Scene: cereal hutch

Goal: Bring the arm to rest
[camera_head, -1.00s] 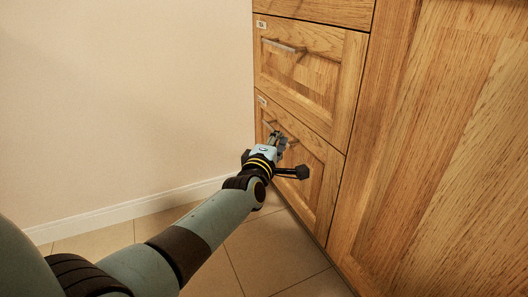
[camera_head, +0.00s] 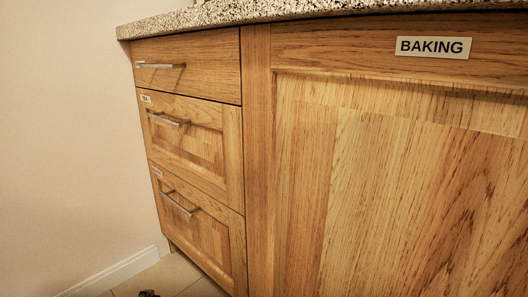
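A small dark tip, likely of my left gripper (camera_head: 149,293), just shows at the bottom edge, above the floor tiles and apart from the drawers. Too little of it is visible to tell whether it is open or shut, and the rest of that arm is out of view. My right gripper is not in view.
A wooden cabinet has three shut drawers, top (camera_head: 200,65), middle (camera_head: 200,145) and bottom (camera_head: 205,235), with bar handles. A large panel (camera_head: 390,180) labelled BAKING is at right, under a speckled countertop (camera_head: 230,14). A bare wall (camera_head: 70,130) is at left.

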